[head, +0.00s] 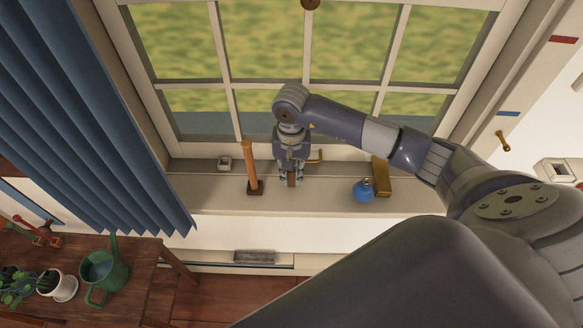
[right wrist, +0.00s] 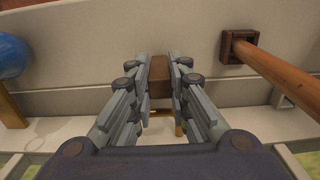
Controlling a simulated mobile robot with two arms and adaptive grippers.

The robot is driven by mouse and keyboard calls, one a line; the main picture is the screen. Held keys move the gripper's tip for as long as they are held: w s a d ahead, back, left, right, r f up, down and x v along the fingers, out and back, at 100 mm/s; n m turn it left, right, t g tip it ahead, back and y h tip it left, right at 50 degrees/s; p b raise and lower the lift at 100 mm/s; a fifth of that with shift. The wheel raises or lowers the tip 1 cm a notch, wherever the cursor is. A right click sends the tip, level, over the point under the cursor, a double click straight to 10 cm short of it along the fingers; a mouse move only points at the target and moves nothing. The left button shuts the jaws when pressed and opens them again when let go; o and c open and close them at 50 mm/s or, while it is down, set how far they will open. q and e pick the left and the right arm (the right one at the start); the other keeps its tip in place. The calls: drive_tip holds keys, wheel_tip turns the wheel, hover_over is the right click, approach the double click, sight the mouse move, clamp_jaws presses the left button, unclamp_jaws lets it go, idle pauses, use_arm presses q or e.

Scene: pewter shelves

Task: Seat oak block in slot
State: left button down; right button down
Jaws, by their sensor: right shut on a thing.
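My right gripper (head: 291,181) points down over the window sill. It is shut on a small brown oak block (head: 291,179). In the right wrist view the block (right wrist: 160,70) sits between the fingertips of the gripper (right wrist: 161,75). I cannot tell whether the block touches the sill. A small pale square holder with a dark opening (head: 224,163) stands on the sill to the left, perhaps the slot. My left gripper is not in view.
An orange-brown wooden post in a dark square base (head: 254,187) stands just left of the gripper. A blue round ornament (head: 362,191) and a golden bar (head: 381,177) are to the right. The window (head: 270,66) is behind. The sill (head: 325,198) has bare room between.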

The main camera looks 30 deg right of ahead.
drive_tip(key=shift+f+b, duration=0.25)
drive_tip(key=shift+b, duration=0.1)
drive_tip(key=c, duration=1.5)
unclamp_jaws()
drive_tip(key=shift+r, duration=0.1)
